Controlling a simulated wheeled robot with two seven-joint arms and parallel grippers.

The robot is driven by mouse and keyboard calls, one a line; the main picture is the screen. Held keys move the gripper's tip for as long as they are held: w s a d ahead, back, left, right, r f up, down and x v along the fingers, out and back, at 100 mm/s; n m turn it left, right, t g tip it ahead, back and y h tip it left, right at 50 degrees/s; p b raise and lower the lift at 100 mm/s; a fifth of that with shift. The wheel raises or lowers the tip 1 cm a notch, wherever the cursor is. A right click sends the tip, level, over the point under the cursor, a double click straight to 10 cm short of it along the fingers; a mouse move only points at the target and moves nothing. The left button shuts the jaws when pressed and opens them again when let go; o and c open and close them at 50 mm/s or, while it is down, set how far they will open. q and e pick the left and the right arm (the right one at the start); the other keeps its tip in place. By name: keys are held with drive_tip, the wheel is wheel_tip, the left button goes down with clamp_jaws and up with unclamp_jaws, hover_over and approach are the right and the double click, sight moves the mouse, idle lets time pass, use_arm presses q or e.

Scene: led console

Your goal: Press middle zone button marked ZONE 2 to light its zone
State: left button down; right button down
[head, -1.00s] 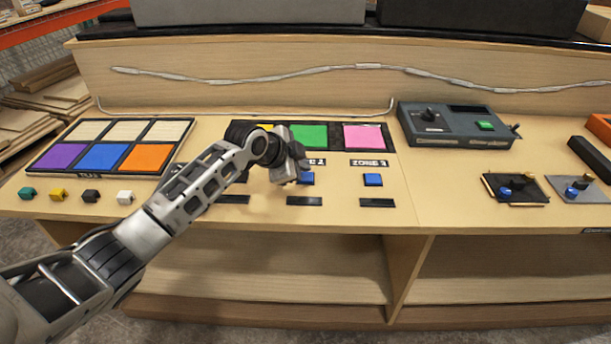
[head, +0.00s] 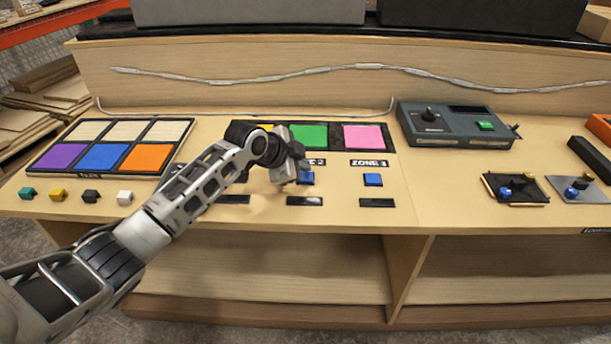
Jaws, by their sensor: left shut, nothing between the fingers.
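The ZONE 2 button (head: 307,178) is a small blue block on the bench, partly hidden by my left gripper. Its label (head: 316,162) shows only in part behind the gripper. My left gripper (head: 290,180) is shut and empty, pointing down at the left side of this button; I cannot tell whether it touches it. The zone panel behind has a green zone (head: 309,137) in the middle, a pink zone (head: 363,137) on the right and a yellow zone (head: 266,128) mostly hidden by the arm. My right gripper is not in view.
The ZONE 3 button (head: 373,180) stands to the right. Black strips (head: 305,201) lie in front of the buttons. A colour tile board (head: 112,146) and several small coloured knobs (head: 57,195) are at the left. A grey control box (head: 455,124) stands at the back right.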

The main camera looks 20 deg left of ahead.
use_arm(q)
drive_tip(key=shift+f, duration=0.1)
idle(0.3)
drive_tip(key=shift+f, duration=0.3)
drive_tip(key=shift+f, duration=0.15)
idle(0.3)
drive_tip(key=shift+f, duration=0.4)
idle(0.5)
drive_tip(key=shift+r+p, duration=0.55)
drive_tip(key=shift+r, duration=0.35)
